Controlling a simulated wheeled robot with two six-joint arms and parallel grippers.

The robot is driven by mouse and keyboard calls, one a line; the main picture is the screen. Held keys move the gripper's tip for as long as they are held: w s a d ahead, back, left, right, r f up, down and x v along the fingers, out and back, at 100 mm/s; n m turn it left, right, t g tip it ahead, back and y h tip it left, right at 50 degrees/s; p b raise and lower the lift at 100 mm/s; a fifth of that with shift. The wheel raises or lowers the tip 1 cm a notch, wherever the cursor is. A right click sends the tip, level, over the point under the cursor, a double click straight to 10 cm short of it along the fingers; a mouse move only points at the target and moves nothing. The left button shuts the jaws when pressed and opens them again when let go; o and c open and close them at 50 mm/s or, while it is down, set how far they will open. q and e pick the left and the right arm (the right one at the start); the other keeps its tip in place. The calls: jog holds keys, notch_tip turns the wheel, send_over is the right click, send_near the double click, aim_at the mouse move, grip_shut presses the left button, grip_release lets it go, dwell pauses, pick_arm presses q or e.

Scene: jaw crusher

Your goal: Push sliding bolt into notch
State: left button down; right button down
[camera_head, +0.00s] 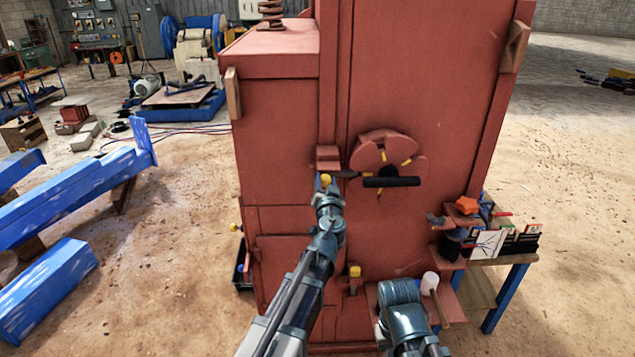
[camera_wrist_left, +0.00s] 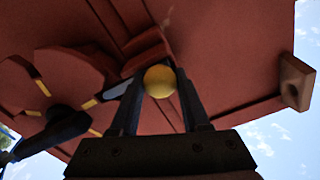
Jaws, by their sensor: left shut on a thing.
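The sliding bolt has a yellow ball knob (camera_head: 325,180), which also shows in the left wrist view (camera_wrist_left: 160,81). The knob sits just below a red bracket (camera_head: 328,157) on the red machine front. A dark bolt bar (camera_head: 345,174) points right from the bracket toward a round red notched disc (camera_head: 404,150) with yellow-edged notches. Whether its tip is inside a notch I cannot tell. My left gripper (camera_wrist_left: 160,98) has its fingers on both sides of the knob and is shut on it. My right gripper is not in view; only my right arm shows at the bottom.
A black handle (camera_head: 392,182) crosses the disc's lower front, close to the bolt. A yellow-topped part (camera_head: 354,271) sits lower on the machine. A side table with books (camera_head: 490,244) stands at right. Blue beams (camera_head: 75,205) lie on the floor at left.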

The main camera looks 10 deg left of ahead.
pick_arm(q)
jog(key=shift+w+d, duration=0.1)
jog(key=shift+d, duration=0.3)
jog(key=shift+c, duration=1.9)
grip_release()
jog(key=shift+d, duration=0.2)
jog(key=shift+a, duration=0.15)
jog(key=shift+s, duration=0.25)
jog(key=v, duration=1.3)
jog(key=shift+s, duration=0.15)
